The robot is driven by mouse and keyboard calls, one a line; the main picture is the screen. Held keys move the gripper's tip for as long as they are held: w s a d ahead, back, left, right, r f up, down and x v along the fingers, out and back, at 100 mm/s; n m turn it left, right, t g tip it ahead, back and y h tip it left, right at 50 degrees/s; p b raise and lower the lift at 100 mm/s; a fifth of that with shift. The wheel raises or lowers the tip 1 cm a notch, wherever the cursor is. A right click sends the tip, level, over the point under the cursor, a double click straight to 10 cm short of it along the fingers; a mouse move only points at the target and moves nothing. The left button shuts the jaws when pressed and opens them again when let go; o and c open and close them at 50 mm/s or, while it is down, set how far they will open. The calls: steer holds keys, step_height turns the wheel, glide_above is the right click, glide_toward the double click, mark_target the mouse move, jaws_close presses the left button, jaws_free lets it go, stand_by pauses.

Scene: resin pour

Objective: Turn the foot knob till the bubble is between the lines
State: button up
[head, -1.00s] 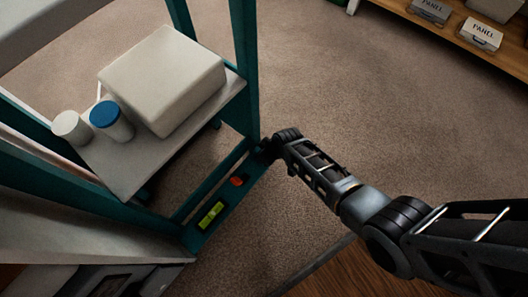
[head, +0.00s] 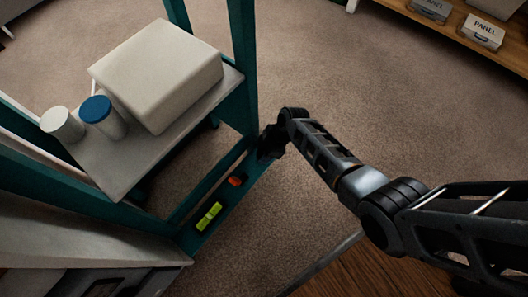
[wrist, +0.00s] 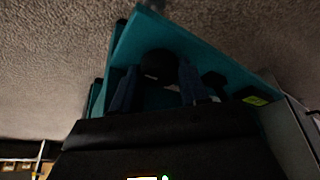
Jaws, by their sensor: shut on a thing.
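The foot knob (wrist: 158,64) is a dark round knob at the teal frame in the wrist view, between my two fingers. My gripper (wrist: 158,88) is shut on it. In the head view my gripper (head: 268,148) is at the base of the teal post, and it hides the knob there. The yellow-green level (head: 208,216) lies on the low teal rail (head: 215,203), to the left of my gripper. It also shows in the wrist view (wrist: 256,100), at the right. The bubble and lines are too small to read.
Above is a shelf (head: 122,182) with a pale box (head: 160,75), a white jar (head: 62,125) and a blue-lidded jar (head: 100,112). Open carpet (head: 360,90) lies to the right.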

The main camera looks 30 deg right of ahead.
stand_by(0.3)
steer(key=o, duration=1)
steer(key=shift+o, duration=0.2)
steer(key=p+v, duration=0.4)
steer(key=v, duration=0.3)
steer(key=shift+d+r, duration=0.15)
steer(key=shift+r, duration=0.15)
